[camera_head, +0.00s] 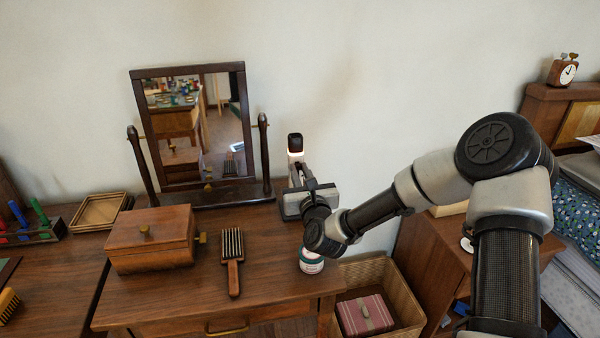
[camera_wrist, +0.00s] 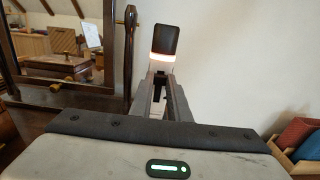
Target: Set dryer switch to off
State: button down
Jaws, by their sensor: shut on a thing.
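A dark device with a glowing pale-orange band, seemingly the dryer (camera_head: 295,142), stands up at the tips of my gripper (camera_head: 296,168), in front of the wall to the right of the mirror. It also shows in the wrist view (camera_wrist: 165,42), above the fingertips. My gripper's fingers are close together and shut on its lower part. The band is lit. I cannot make out the switch; the fingers and gripper body hide the lower part of the device.
A framed mirror (camera_head: 196,125), wooden box (camera_head: 150,240) and brush (camera_head: 231,260) are on the table (camera_head: 180,300). A small white jar (camera_head: 311,262) stands below my wrist at the table's right edge. An open crate (camera_head: 395,285) sits right of the table.

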notch_tip(320, 180, down, 4)
jog(key=b, duration=0.3)
jog(key=shift+f, duration=0.2)
jog(key=c, duration=1.6)
grip_release()
jog(key=shift+c, duration=0.2)
jog(key=p+v, duration=0.2)
jog(key=v, duration=1.5)
jog(key=shift+s+r, duration=0.1)
jog(key=shift+s, duration=0.2)
jog(key=shift+p, duration=0.3)
